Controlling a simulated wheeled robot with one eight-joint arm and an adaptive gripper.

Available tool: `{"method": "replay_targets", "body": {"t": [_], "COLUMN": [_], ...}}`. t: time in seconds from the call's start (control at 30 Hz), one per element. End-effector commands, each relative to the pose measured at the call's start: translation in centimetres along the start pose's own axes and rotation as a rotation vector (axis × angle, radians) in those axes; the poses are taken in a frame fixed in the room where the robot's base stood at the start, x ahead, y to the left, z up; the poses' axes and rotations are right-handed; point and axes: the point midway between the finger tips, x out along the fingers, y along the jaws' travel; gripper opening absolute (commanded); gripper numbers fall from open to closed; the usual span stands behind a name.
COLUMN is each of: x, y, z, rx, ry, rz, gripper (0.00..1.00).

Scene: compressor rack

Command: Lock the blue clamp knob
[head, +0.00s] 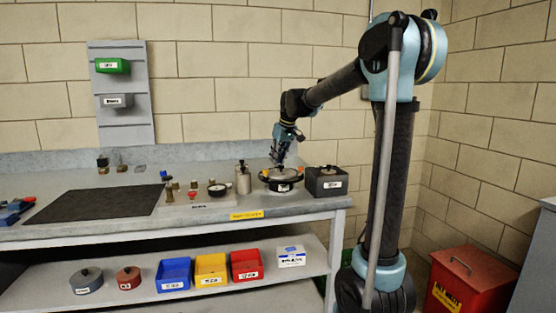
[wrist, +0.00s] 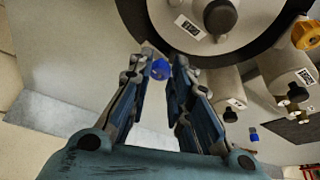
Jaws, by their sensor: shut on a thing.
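The blue clamp knob (wrist: 160,69) sits between the fingertips of my gripper (wrist: 162,62) in the wrist view, beside the black rim of a round device. My gripper is shut on the knob. In the head view my gripper (head: 279,158) reaches down to the back of the round device (head: 282,187) on the bench. The device has a pale lid (wrist: 165,12) with a dark central knob (wrist: 221,16) and a label. The blue knob cannot be made out in the head view, so how far it is turned is unclear.
A dark box (head: 327,188) stands right of the device, and a grey canister (head: 243,180) left of it. A board (head: 196,199) with small parts and a black mat (head: 95,204) lie farther left. Blue, yellow and red bins are on the lower shelf.

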Motion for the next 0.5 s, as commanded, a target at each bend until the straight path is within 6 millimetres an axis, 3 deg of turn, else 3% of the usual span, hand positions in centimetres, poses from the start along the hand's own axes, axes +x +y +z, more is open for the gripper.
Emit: {"method": "replay_targets", "body": {"t": [0.5], "x": [0.03], "y": [-0.53], "z": [-0.18], "rx": [0.441], "ry": [0.001], "rz": [0.186], "gripper": [0.0]}}
